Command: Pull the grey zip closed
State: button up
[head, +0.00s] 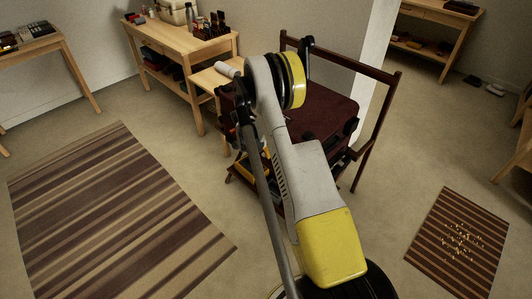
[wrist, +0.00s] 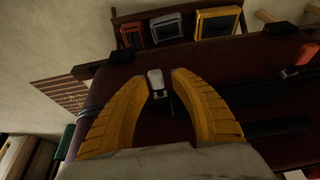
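The dark red suitcase (head: 325,110) rests on a dark wooden stand in the head view. Its dark red surface (wrist: 205,65) fills much of the wrist view. A small grey zip pull (wrist: 156,80) shows near the suitcase's edge in the wrist view. My gripper (wrist: 158,77) has two yellow fingers spread apart, with the grey pull between their tips. A narrow gap seems to show on each side of the pull. In the head view my arm hides the gripper and part of the suitcase.
Orange and yellow framed items (wrist: 217,23) lie beyond the edge. The stand's tall frame (head: 375,130) rises at the right. A wooden table (head: 180,40) stands behind; striped rugs (head: 110,215) lie on open floor.

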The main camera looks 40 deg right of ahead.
jog(key=shift+o, duration=0.3)
jog(key=v, duration=1.2)
jog(key=shift+r, duration=0.1)
